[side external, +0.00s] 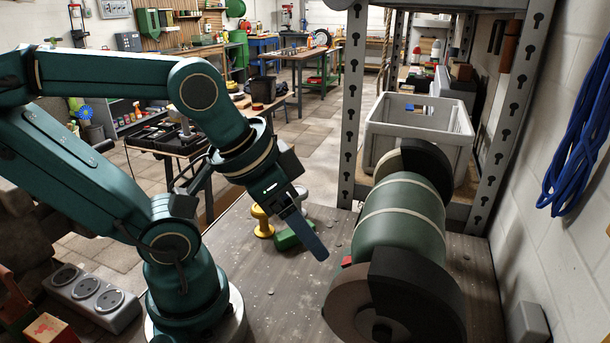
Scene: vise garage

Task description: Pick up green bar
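The green bar (290,238) lies on the grey wooden bench top, partly hidden behind my gripper. My gripper (312,243) reaches down from the upper left in front of the bar, its blue finger slanting down to the right past the bar. Only one finger shows clearly, so I cannot tell whether the gripper is open or shut, or whether it touches the bar.
A yellow knob-shaped piece (262,222) stands just left of the bar, with a pale piece (301,192) behind. A large green bench grinder (405,215) stands to the right. A socket strip (92,296) lies at left. The bench front (270,305) is clear.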

